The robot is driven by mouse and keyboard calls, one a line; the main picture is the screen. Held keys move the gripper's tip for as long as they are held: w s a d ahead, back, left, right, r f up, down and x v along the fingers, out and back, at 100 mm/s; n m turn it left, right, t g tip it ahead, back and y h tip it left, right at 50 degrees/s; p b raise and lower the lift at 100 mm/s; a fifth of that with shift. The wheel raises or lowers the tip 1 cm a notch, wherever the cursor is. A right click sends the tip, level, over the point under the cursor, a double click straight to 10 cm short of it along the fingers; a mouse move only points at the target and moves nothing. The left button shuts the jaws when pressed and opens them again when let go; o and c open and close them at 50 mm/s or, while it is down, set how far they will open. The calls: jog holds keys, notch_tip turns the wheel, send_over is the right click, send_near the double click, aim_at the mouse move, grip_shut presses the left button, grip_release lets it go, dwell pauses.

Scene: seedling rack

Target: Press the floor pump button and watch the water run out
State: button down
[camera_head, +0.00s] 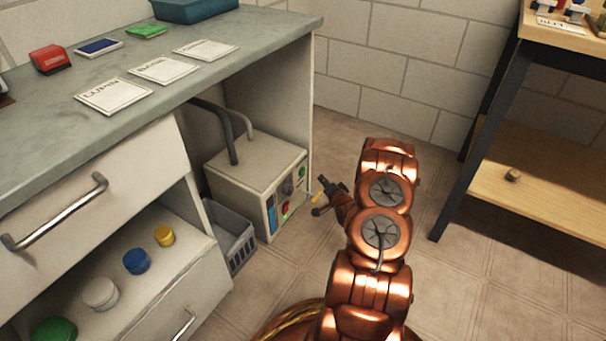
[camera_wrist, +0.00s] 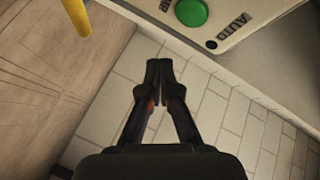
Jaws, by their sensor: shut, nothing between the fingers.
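The floor pump is a pale box (camera_head: 250,170) under the bench, with two hoses (camera_head: 228,125) from its top. Its front has a green button (camera_head: 302,172), a dark knob, a red part (camera_head: 285,208) and a blue strip (camera_head: 270,214). My gripper (camera_head: 322,181) is in front of the panel, with its fingers shut and empty. In the wrist view the fingertips (camera_wrist: 158,66) are below the round green button (camera_wrist: 191,12), apart from it in the picture. A label "AUTO" (camera_wrist: 232,29) is beside that button. No running water shows.
A yellow rod (camera_wrist: 77,14) is left of the fingers. A grey basket (camera_head: 236,240) stands beside the pump. The bench drawer (camera_head: 110,190) is at left, a wooden-shelved table (camera_head: 535,180) at right. Tiled floor between is clear.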

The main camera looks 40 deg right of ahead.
jog(key=shift+w+a, duration=0.25)
jog(key=shift+w, duration=0.55)
jog(key=shift+w+a, duration=0.25)
jog(key=shift+w, duration=0.6)
jog(key=shift+w+a, duration=0.25)
jog(key=shift+w, duration=0.55)
jog(key=shift+w+a+p, duration=0.25)
jog(key=shift+w+p, duration=0.4)
jog(key=shift+w, duration=0.15)
dwell(0.6)
jog(key=shift+s, duration=0.1)
jog(key=shift+s+d+p, duration=0.25)
jog(key=shift+s+p, duration=0.2)
jog(key=shift+s, duration=0.25)
jog(key=shift+s+d+r+p, duration=0.1)
jog(key=shift+s+d+p, duration=0.2)
jog(key=shift+s, duration=0.4)
jog(key=shift+s+d+p, duration=0.15)
jog(key=shift+s+p, duration=0.1)
jog(key=shift+s, duration=0.45)
jog(key=shift+s+d+p, duration=0.25)
jog(key=shift+s+p, duration=0.1)
jog(key=shift+s, duration=0.65)
